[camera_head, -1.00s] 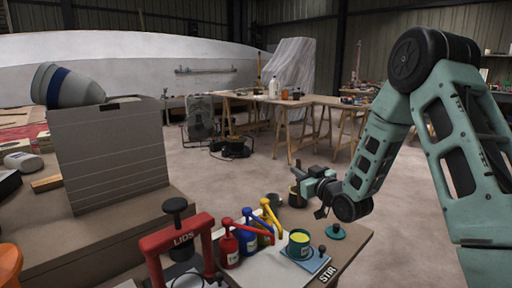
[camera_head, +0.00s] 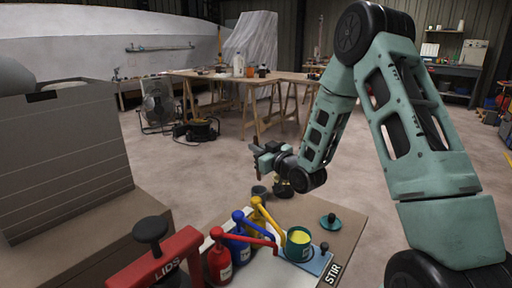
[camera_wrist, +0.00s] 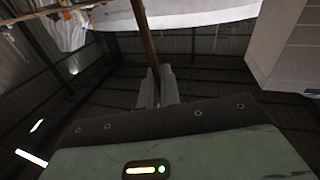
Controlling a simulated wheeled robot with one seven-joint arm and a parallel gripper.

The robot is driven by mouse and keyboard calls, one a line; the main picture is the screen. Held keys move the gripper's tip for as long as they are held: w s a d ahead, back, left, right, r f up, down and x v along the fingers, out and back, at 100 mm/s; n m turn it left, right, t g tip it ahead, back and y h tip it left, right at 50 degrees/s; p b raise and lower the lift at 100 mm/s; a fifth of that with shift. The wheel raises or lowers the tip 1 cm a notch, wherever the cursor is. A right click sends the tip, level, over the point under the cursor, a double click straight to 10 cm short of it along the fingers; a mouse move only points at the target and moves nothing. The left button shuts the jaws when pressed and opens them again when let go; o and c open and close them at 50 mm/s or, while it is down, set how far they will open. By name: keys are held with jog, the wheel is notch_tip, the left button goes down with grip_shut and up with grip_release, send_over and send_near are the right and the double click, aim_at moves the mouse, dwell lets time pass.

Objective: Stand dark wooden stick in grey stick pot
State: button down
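A dark wooden stick (camera_wrist: 146,35) runs from the top edge of the wrist view down to my gripper's fingers (camera_wrist: 158,88), which are shut on it. The inside of the pot is too small to tell.
The table (camera_head: 345,222) also holds red (camera_head: 220,262), blue (camera_head: 237,246) and yellow (camera_head: 262,222) pump bottles and a green can (camera_head: 299,244) of yellow paint on a blue STIR mat (camera_head: 322,262). A red LIDS press (camera_head: 160,262) is in front. Open floor lies beyond.

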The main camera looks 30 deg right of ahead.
notch_tip(320, 180, down, 12)
jog(key=b, duration=0.9)
jog(key=shift+b, duration=0.35)
jog(key=shift+r, duration=0.1)
jog(key=c, duration=0.7)
grip_release()
jog(key=shift+c, duration=0.2)
jog(key=shift+r, duration=0.1)
jog(key=shift+r+p, duration=3.25)
jog(key=shift+r, duration=1.65)
